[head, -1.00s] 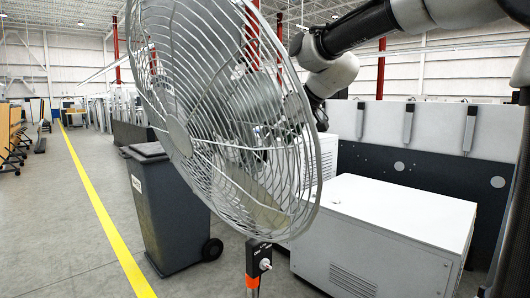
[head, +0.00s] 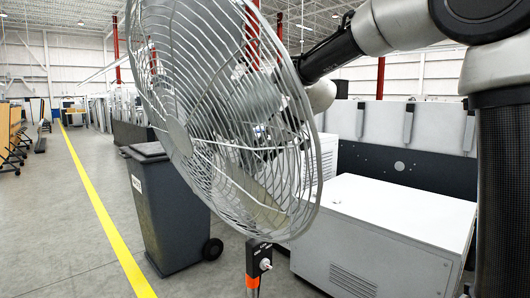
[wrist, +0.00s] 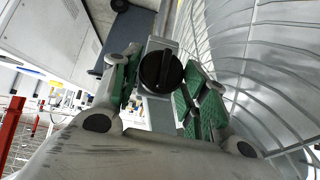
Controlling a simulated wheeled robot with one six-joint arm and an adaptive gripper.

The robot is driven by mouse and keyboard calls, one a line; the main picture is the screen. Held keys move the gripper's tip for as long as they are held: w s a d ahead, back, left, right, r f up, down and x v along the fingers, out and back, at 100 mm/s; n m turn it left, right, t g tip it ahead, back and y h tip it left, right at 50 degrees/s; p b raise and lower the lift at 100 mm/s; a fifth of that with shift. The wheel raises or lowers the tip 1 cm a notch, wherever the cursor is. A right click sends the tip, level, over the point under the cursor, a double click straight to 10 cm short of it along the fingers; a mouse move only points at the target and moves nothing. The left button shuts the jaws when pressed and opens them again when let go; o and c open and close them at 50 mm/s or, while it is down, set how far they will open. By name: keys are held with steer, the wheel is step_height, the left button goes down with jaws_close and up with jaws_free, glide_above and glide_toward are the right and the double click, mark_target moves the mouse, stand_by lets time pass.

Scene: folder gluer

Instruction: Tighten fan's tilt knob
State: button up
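The fan (head: 225,120) stands close in front in the head view, its round wire cage filling the middle. The black round tilt knob (wrist: 161,70), with a raised grip bar, sits on a grey bracket in the wrist view. My gripper (wrist: 165,80) has green-padded fingers, one on each side of the knob. The fingers are spread and I see no clear grip on the knob; exact contact is hard to tell. In the head view my arm reaches behind the cage, and the cage wires largely hide my gripper and the knob.
A dark wheeled bin (head: 170,210) stands left of the fan. A white cabinet (head: 385,235) is to the right, before a grey and black machine panel. The fan pole carries a small switch box (head: 258,260). Open floor with a yellow line (head: 100,215) lies left.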

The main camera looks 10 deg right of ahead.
steer(key=c, duration=0.4)
steer(key=shift+w+d+f+m+g+y, duration=0.2)
steer(key=shift+m+g+y, duration=0.5)
steer(key=shift+m+y, duration=1.05)
steer(key=shift+w+d+f+m+g+y, duration=0.1)
steer(key=shift+d+f+m+g+y, duration=0.2)
steer(key=shift+m+g+y, duration=1.35)
steer(key=shift+w+d+f+m+t+y, duration=0.25)
steer(key=shift+m+y, duration=0.75)
steer(key=shift+y, duration=1.7)
steer(key=shift+s+a, duration=0.15)
steer(key=o, duration=1.1)
steer(key=shift+c, duration=0.2)
